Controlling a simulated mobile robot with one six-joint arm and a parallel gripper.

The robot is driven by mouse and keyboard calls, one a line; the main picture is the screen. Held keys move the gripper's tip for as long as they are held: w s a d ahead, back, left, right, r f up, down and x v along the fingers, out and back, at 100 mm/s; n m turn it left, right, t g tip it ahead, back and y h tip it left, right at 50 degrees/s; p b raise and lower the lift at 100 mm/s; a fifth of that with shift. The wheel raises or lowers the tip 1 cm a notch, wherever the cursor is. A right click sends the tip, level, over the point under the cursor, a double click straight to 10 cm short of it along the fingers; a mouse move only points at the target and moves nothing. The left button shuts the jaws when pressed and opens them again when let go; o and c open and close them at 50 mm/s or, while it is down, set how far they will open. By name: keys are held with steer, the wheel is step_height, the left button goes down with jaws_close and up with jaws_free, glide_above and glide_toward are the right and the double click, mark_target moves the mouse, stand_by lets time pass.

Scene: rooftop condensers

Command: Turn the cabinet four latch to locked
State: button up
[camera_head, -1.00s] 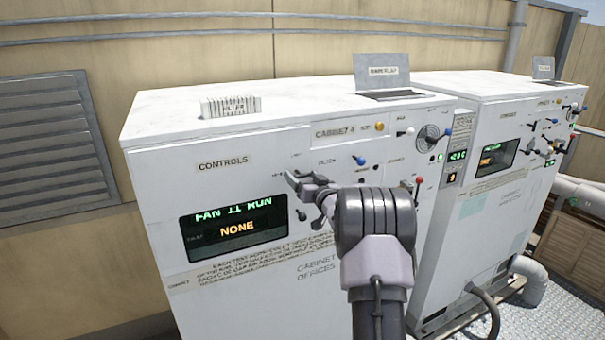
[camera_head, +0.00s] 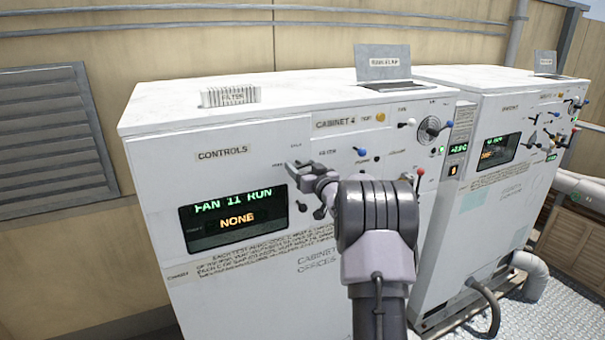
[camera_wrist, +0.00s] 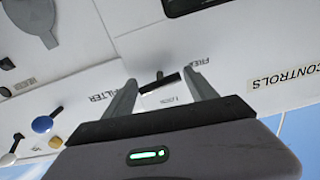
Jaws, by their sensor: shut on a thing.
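Cabinet four (camera_head: 310,240) is a white box whose sloping front carries a "CABINET 4" label (camera_head: 335,122). My gripper (camera_head: 297,168) is at its front, above and right of the display. In the wrist view the two fingers (camera_wrist: 162,80) are on either side of a small dark latch handle (camera_wrist: 160,84), shut on it. The handle lies slightly tilted across the gap. Small labels sit beside it, too blurred to read fully. In the head view my gripper hides the latch.
The display (camera_head: 233,217) reads "FAN 11 RUN" and "NONE". A blue knob (camera_head: 362,152), a red-tipped lever (camera_head: 420,172) and a round dial (camera_head: 430,128) are to the right. A filter block (camera_head: 230,96) lies on top. A second cabinet (camera_head: 490,190) stands close at right.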

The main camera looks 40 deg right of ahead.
steer(key=n+b, duration=0.1)
steer(key=b, duration=0.1)
steer(key=n+b, duration=0.2)
steer(key=b, duration=0.1)
steer(key=shift+f+n, duration=0.25)
steer(key=shift+n, duration=0.05)
steer(key=n+b, duration=0.4)
steer(key=shift+r+n, duration=0.15)
steer(key=shift+n, duration=0.15)
steer(key=n+b, duration=0.3)
steer(key=n, duration=0.2)
steer(key=shift+r+b, duration=0.15)
steer(key=shift+b, duration=0.2)
steer(key=shift+r+n+b, duration=0.2)
steer(key=shift+n+b, duration=0.6)
steer(key=shift+n, duration=0.8)
steer(key=shift+r, duration=0.1)
steer(key=o, duration=1.1)
steer(key=shift+f, duration=0.2)
